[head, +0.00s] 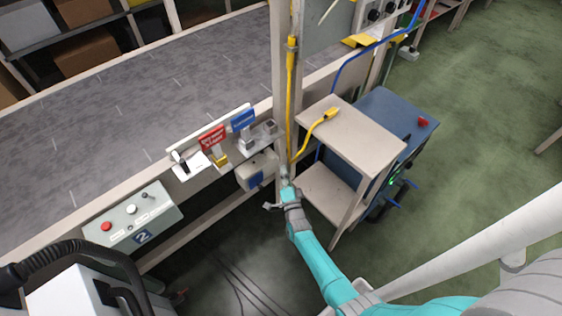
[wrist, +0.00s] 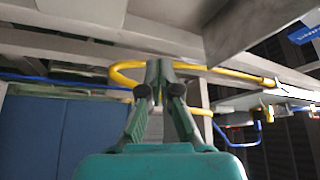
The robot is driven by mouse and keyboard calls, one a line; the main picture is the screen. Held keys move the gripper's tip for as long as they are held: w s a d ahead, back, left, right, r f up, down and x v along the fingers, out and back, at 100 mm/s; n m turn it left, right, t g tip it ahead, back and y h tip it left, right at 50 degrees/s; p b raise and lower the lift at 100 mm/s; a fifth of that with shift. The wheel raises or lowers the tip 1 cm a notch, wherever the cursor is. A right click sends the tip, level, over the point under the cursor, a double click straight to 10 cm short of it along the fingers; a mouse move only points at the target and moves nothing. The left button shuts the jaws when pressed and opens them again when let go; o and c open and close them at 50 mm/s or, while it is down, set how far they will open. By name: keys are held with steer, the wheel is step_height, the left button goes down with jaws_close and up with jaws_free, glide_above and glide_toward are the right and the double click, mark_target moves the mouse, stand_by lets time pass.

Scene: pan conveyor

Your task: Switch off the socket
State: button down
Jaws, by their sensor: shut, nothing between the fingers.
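The likely socket is a pale box with a blue face (head: 256,172), mounted on the conveyor's side below the rail. Its switch is too small to make out. My gripper (head: 284,177) is just to the right of this box, beside the frame post, with a visible gap between them. In the wrist view my gripper (wrist: 161,72) is shut and empty, its fingertips together in front of a yellow cable (wrist: 125,70). I cannot tell whether the fingertips touch the cable. The box is not clearly recognisable in the wrist view.
A beige two-shelf stand (head: 355,137) is right of my gripper, with a yellow plug (head: 331,113) on top. A blue cabinet (head: 396,112) stands behind it. A control box (head: 133,215) with a red button and red and blue tags (head: 212,138) are left along the conveyor.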

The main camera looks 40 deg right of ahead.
steer(key=shift+v, duration=1.2)
steer(key=shift+f, duration=0.1)
steer(key=s+a+r+n+y, duration=0.1)
steer(key=s+a+n+y, duration=0.15)
steer(key=s+a, duration=0.4)
steer(key=s+a+r+n+g+y, duration=0.1)
steer(key=s+a+r+n, duration=0.2)
steer(key=s, duration=0.7)
steer(key=s+a+n+y, duration=0.2)
steer(key=s+a+n, duration=0.2)
steer(key=s, duration=0.4)
steer(key=s+a+r+n+g+y, duration=0.1)
steer(key=s+r+n, duration=0.3)
steer(key=s+r, duration=0.4)
steer(key=s+a+r+n+g+y, duration=0.1)
steer(key=s+a+r+n, duration=0.3)
steer(key=s+r, duration=0.4)
step_height(320, 180, up, 6)
steer(key=shift+s+a+f+n+g+y, duration=0.1)
steer(key=shift+s+a+n+g+y, duration=0.25)
steer(key=shift+n+y, duration=0.25)
steer(key=c, duration=1.9)
jaws_free()
steer(key=shift+w, duration=0.1)
